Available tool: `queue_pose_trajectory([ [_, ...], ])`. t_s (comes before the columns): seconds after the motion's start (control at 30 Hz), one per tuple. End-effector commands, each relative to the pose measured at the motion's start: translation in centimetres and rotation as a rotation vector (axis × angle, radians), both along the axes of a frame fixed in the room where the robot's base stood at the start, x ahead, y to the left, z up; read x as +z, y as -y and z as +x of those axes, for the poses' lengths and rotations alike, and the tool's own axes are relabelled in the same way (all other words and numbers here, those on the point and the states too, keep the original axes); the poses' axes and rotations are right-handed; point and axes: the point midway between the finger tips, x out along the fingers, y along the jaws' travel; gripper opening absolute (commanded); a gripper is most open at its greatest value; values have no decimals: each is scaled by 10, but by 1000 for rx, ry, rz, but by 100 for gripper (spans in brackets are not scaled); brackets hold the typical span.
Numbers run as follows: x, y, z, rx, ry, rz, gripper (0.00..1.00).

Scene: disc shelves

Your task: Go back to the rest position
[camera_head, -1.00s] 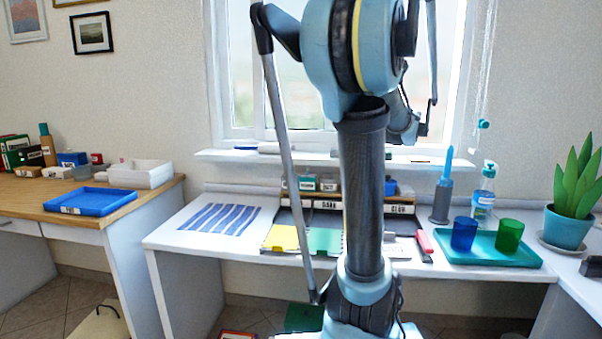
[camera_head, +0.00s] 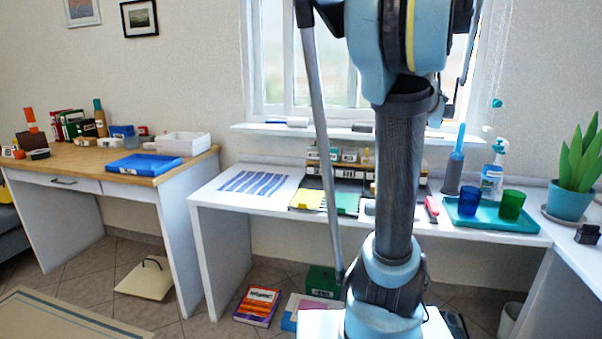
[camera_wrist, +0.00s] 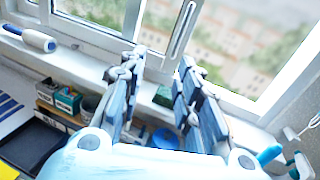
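My gripper (camera_wrist: 160,75) shows in the wrist view with its two fingers apart and nothing between them. It points toward the window and sill, above the white desk's back edge. In the head view my arm rises in front of the white desk (camera_head: 232,200), and the gripper itself is hidden or out of the frame there.
A teal tray (camera_head: 470,219) with a blue cup (camera_head: 470,201) and a green cup (camera_head: 510,204) is right of my arm. A potted plant (camera_head: 571,200) stands further right. A wooden desk (camera_head: 75,165) is at left. Books (camera_head: 257,305) lie on the floor.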

Motion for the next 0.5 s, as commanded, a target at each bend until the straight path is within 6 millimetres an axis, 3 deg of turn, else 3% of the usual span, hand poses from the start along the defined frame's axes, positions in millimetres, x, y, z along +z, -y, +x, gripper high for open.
queue_pose_trajectory([
  [0.17,-17,-15,-14,55,-46,-165,31],
  [0.27,-28,-33,-22,105,-71,-268,31],
  [0.5,-71,-104,-53,306,-138,-612,31],
])
